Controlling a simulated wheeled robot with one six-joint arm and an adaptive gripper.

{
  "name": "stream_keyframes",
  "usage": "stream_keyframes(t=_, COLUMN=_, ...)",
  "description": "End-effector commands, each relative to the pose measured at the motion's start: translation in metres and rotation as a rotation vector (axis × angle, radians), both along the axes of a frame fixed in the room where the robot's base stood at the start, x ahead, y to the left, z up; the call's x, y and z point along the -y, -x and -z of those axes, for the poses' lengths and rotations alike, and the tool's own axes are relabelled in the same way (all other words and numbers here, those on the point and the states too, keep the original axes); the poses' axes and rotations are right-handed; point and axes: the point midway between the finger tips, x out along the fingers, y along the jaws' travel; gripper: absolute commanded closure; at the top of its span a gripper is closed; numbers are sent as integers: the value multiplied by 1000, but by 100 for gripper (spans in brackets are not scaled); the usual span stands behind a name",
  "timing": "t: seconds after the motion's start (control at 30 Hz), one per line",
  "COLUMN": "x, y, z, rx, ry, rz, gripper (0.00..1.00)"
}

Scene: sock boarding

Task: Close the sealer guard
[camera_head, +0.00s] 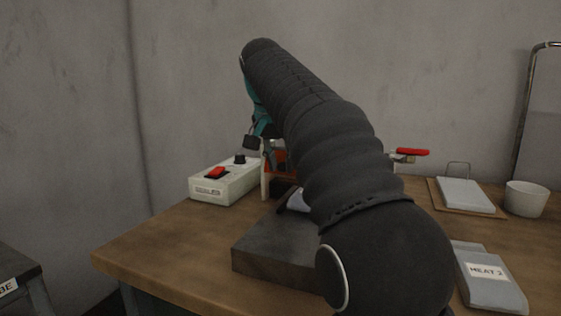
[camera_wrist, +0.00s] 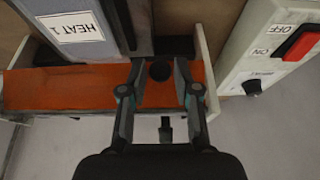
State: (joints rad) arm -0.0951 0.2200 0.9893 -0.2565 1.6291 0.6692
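The sealer guard is an orange panel (camera_wrist: 70,88) between pale side plates in the wrist view, with a dark round knob (camera_wrist: 160,71) on it. A small part of the orange guard (camera_head: 279,160) shows in the head view behind my arm. My gripper (camera_wrist: 159,68) has its two fingers apart, one on each side of the knob. Narrow gaps seem to show between fingers and knob; contact is not clear. In the head view my gripper (camera_head: 262,140) is mostly hidden by my arm.
A white control box (camera_head: 225,181) with a red switch stands left of the sealer. A dark block (camera_head: 270,249) sits on the wooden table (camera_head: 160,252). At right are a red-handled clamp (camera_head: 412,152), a white bowl (camera_head: 526,198) and a labelled grey item (camera_head: 490,292).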

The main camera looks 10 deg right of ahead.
Motion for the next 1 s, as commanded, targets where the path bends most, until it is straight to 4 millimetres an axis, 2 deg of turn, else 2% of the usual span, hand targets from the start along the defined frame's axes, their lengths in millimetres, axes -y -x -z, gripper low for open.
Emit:
stream_keyframes(t=0.03, x=0, y=0, z=0, rx=0, ry=0, rz=0, gripper=89)
stream_keyframes(t=0.1, x=0, y=0, z=0, rx=0, ry=0, rz=0, gripper=100)
stream_keyframes(t=0.37, x=-1, y=0, z=6, rx=32, ry=24, rz=-2, gripper=100)
stream_keyframes(t=0.7, x=3, y=-4, z=22, rx=244, ry=177, rz=-2, gripper=100)
stream_keyframes(t=1.0, x=5, y=-8, z=22, rx=359, ry=261, rz=-1, gripper=100)
